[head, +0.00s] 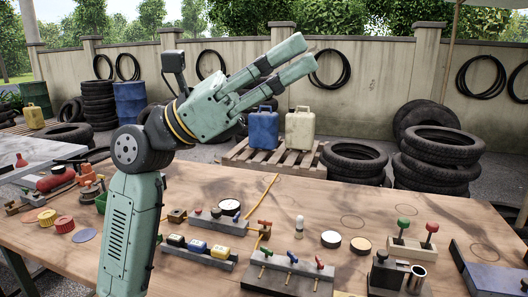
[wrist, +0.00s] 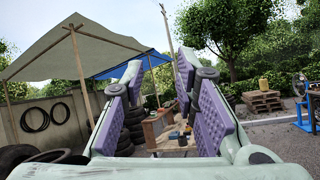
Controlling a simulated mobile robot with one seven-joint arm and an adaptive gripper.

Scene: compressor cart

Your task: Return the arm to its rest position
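My arm, pale green with dark joints, rises from the front left of the bench in the head view. My gripper (head: 303,56) is raised above the bench, its two long fingers pointing up and to the right. In the wrist view my gripper (wrist: 160,76) shows its purple pads apart, with only background between them. It holds nothing and touches nothing. The arm hides part of the left side of the bench.
The wooden workbench (head: 345,215) carries a lever block (head: 290,268), a gauge (head: 230,205), coloured switches (head: 197,250) and a joystick box (head: 410,246). Behind it are jerrycans (head: 300,129) on a pallet and stacked tyres (head: 437,155). The air around the gripper is clear.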

